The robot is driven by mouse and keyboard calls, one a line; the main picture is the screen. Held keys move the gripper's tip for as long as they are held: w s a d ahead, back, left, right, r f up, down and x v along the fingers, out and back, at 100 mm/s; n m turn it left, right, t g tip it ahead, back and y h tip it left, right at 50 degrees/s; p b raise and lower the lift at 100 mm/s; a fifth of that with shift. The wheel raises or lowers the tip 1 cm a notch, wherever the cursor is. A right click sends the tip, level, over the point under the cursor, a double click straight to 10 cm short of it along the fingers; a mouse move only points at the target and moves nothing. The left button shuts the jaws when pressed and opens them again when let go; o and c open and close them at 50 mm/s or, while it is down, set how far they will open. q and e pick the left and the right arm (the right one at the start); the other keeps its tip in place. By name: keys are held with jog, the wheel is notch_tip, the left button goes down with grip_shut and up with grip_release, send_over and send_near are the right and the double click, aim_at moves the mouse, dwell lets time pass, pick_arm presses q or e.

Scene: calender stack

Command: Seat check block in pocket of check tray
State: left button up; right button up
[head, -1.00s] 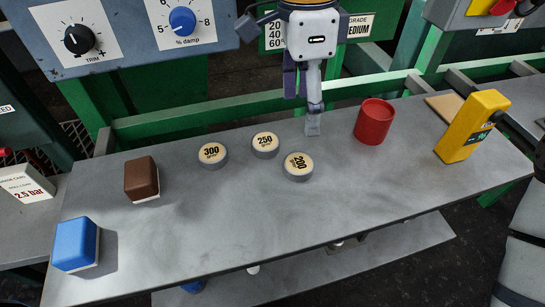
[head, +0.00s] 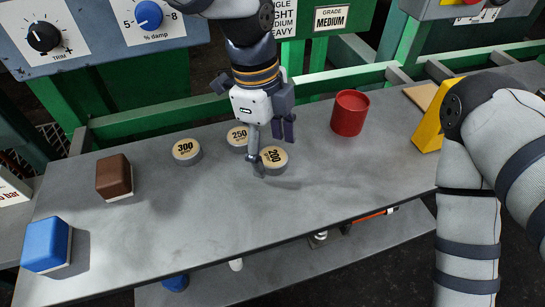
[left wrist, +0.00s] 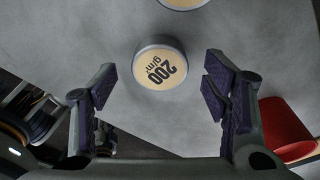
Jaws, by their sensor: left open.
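Three round grey discs with cream tops lie on the grey bench. They are marked 300 (head: 187,151), 250 (head: 238,137) and 200 (head: 275,159). I cannot tell which object is the check block, and I see no tray with a pocket that I can name. My left gripper (head: 273,152) is open and empty at the 200 disc, with one finger partly in front of it. In the left wrist view the 200 disc (left wrist: 160,68) lies between and slightly beyond the spread fingertips (left wrist: 158,80). My right gripper is out of view.
A brown block (head: 114,177) and a blue block (head: 46,244) stand at the left. A red cup (head: 349,113) stands right of the discs. A yellow device (head: 430,127) is partly behind my right arm. The bench front (head: 200,230) is clear.

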pick_arm(q)
jog(key=shift+d+f, duration=0.1)
jog(key=shift+f, duration=0.5)
jog(key=c, duration=1.4)
